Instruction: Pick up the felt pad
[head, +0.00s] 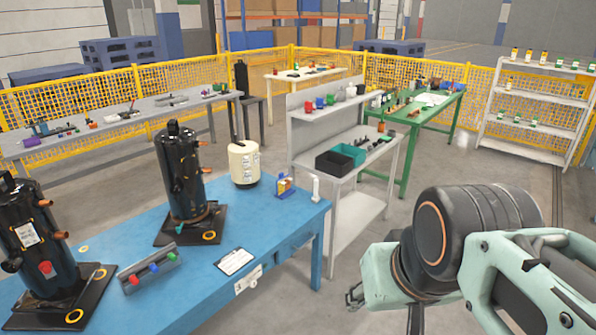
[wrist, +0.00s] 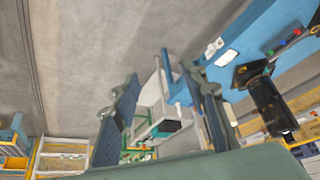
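I cannot pick out the felt pad with certainty in either view. On the blue table (head: 255,215), two black compressors (head: 180,170) (head: 32,240) stand upright on dark square bases, with yellow rings at the base corners. In the head view my arm is at the lower right, off the blue table's right side and over the floor. My fingers are mostly hidden there.
A cream tank (head: 243,163), a grey rack with coloured knobs (head: 149,268) and a white label card (head: 234,261) are on the blue table. A grey shelf bench (head: 358,207) with black and teal bins stands beyond, beside a green table (head: 442,112). Floor at right is clear.

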